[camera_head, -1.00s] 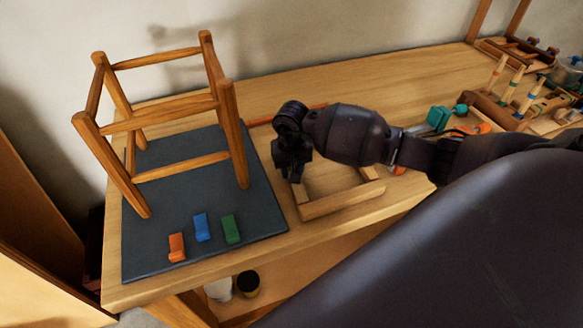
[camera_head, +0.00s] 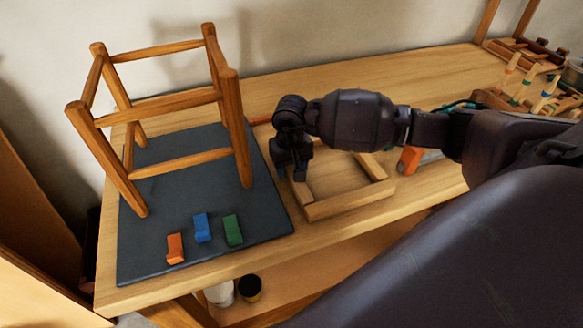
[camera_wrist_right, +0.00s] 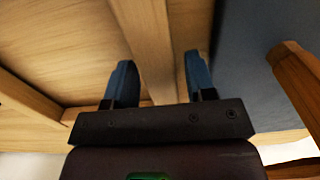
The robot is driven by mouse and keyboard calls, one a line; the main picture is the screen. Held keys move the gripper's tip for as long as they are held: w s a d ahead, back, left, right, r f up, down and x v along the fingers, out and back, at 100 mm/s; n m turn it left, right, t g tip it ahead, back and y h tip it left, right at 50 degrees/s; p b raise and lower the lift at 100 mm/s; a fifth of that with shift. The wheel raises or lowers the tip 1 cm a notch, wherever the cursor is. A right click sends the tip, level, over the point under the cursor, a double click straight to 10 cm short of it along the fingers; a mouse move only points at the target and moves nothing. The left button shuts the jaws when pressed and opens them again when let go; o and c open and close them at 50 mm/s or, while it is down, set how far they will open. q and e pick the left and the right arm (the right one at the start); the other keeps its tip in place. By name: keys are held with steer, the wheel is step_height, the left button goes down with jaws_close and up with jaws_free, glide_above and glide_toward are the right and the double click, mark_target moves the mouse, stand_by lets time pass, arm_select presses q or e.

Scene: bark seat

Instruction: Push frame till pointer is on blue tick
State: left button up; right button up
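A wooden stool frame (camera_head: 118,183) stands upright on a dark blue-grey mat (camera_head: 180,255). Orange (camera_head: 175,248), blue (camera_head: 202,228) and green (camera_head: 233,230) blocks lie in a row on the mat's front part. A flat rectangular wooden frame (camera_head: 350,200) lies on the table right of the mat. My right gripper (camera_head: 292,172) is at its left side. In the right wrist view its two blue fingers (camera_wrist_right: 160,75) are apart, with a wooden bar (camera_wrist_right: 148,40) showing between them; I cannot tell if they touch it. I cannot make out a pointer. My left gripper is not in view.
An orange-ended tool (camera_head: 410,159) lies right of the flat frame. A wooden rack with coloured-banded pegs (camera_head: 510,68) stands at the back right. Two small containers (camera_head: 250,287) sit below the table's front edge. The back middle of the table (camera_head: 400,75) is clear.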

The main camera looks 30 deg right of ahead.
mark_target(292, 168)
steer(key=shift+o, duration=0.4)
steer(key=shift+f, duration=0.1)
steer(key=shift+r, duration=0.3)
step_height(292, 168, up, 9)
steer(key=shift+r, duration=0.65)
steer(key=shift+s, duration=0.1)
